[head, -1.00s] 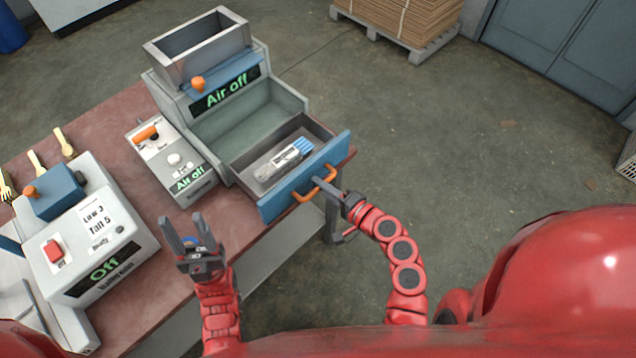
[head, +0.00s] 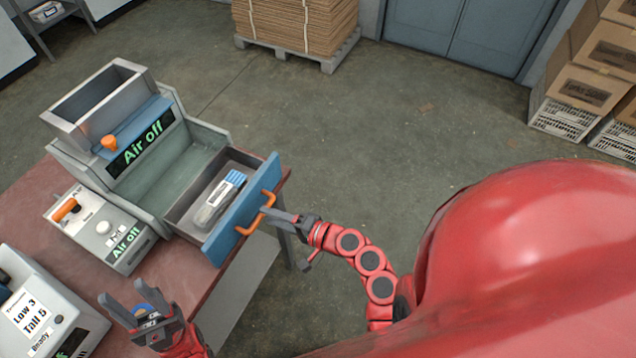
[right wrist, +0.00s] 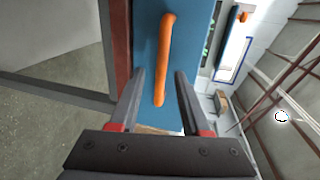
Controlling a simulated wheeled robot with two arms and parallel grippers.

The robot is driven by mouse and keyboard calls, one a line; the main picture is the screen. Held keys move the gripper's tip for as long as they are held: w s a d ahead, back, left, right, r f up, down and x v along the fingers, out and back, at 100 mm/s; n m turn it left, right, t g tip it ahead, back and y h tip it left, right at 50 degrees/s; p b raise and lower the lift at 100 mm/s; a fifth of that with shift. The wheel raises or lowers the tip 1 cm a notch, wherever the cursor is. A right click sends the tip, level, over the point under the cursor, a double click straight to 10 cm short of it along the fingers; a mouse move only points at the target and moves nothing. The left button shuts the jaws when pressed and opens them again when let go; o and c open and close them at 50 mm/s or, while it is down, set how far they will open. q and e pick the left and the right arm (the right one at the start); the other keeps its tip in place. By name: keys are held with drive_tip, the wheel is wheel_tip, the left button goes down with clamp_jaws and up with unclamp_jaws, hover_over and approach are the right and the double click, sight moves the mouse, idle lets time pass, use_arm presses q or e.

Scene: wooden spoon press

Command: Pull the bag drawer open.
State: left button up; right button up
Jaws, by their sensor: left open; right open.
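The bag drawer (head: 228,229) has a blue front and an orange handle (head: 267,212). It stands pulled out of the grey machine marked "Air off" (head: 150,195), with a pack of bags (head: 217,203) inside. My right gripper (head: 272,216) is open at the handle. In the right wrist view the orange handle (right wrist: 166,55) runs upright on the blue front (right wrist: 147,40), its lower end appearing between the open fingers (right wrist: 160,80). I cannot tell whether they touch it. My left gripper (head: 124,293) is open and empty, over the front of the table.
A small control box (head: 97,232) reading "Air off" stands left of the drawer. A white machine with a "Low 3, Tall 5" label (head: 30,312) is at lower left on the reddish table (head: 25,205).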

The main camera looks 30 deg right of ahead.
drive_tip(key=b+v, duration=0.2)
drive_tip(key=v, duration=1.2)
drive_tip(key=shift+d, duration=0.15)
drive_tip(key=shift+r, duration=0.1)
